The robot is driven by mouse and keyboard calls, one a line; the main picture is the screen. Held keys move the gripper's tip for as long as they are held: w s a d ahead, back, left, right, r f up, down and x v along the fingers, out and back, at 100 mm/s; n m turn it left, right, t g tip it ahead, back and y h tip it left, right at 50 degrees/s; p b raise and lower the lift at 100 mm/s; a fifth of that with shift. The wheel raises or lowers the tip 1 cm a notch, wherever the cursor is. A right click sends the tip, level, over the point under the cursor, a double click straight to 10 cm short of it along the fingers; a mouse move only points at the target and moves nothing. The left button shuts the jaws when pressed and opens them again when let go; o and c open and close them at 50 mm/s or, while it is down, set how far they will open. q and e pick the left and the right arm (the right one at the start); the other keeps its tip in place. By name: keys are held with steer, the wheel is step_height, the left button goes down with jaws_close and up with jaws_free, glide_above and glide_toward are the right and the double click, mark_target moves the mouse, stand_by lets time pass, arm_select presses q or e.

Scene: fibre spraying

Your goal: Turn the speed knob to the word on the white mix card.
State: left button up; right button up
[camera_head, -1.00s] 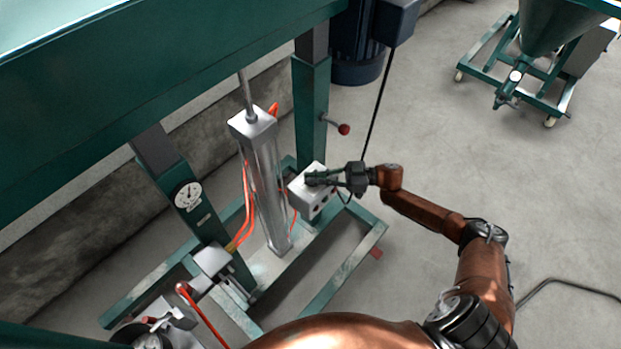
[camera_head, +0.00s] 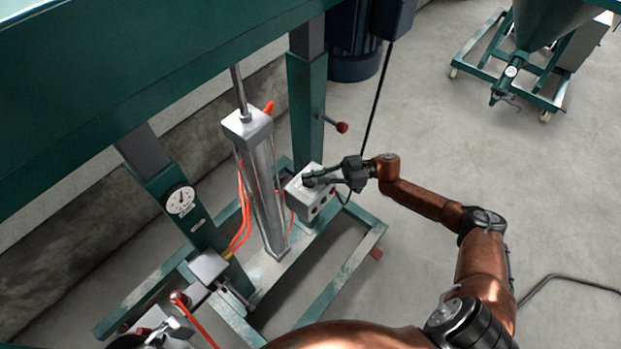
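A light grey control box (camera_head: 308,206) with dark round controls on its front face is fixed to the green machine frame, low beside the upright post. My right gripper (camera_head: 318,179) is at the top of this box, its fingers reaching left over a small dark part there that may be the speed knob. The fingers cover most of that part, so I cannot tell whether they are apart or closed on it. No white mix card can be made out. My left gripper is not in view.
A silver cylinder (camera_head: 259,185) with orange hoses stands left of the box. A round gauge (camera_head: 181,199) is on the left post. A red-knobbed lever (camera_head: 341,127) sticks out above the box. A wheeled green hopper (camera_head: 545,30) stands at the back right. The floor to the right is mostly clear.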

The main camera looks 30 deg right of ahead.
steer(key=o, duration=0.5)
steer(key=v, duration=1.2)
stand_by(0.3)
